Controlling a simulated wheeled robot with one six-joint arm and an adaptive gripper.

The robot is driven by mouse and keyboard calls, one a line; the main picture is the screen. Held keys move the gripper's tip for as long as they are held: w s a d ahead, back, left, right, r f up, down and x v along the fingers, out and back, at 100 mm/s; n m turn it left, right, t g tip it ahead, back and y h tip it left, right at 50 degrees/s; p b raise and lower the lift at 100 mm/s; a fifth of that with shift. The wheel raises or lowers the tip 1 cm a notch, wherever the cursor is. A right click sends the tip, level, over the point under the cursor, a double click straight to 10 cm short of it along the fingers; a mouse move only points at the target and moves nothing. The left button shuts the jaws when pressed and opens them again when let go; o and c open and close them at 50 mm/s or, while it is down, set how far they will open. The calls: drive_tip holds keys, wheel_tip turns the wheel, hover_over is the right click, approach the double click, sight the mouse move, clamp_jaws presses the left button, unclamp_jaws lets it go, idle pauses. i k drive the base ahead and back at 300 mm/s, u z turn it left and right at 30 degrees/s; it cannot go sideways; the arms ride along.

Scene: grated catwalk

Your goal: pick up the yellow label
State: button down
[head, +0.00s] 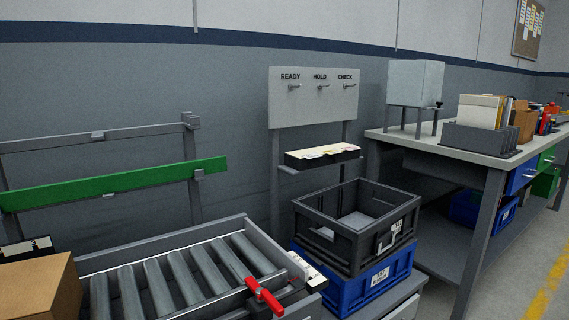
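I cannot single out a yellow label for certain. A dark tray (345,160) on the small shelf below the hook board holds several cream and pale yellow cards (322,151), lying close together. They are too small to tell apart. My gripper is not in view.
A board (314,97) marked READY, HOLD and CHECK carries three empty hooks. A dark crate (308,227) sits on a blue crate (340,295). A roller conveyor (170,285) with a red handle (264,297) and a cardboard box (40,288) fill the lower left. A workbench (450,150) stands right.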

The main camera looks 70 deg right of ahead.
sight(333, 151)
drive_tip(key=k, duration=0.5)
drive_tip(key=u, duration=1.6)
drive_tip(key=i, duration=0.65)
drive_tip(key=z, duration=4.45)
drive_tip(key=i, duration=0.6)
drive_tip(key=u, duration=0.15)
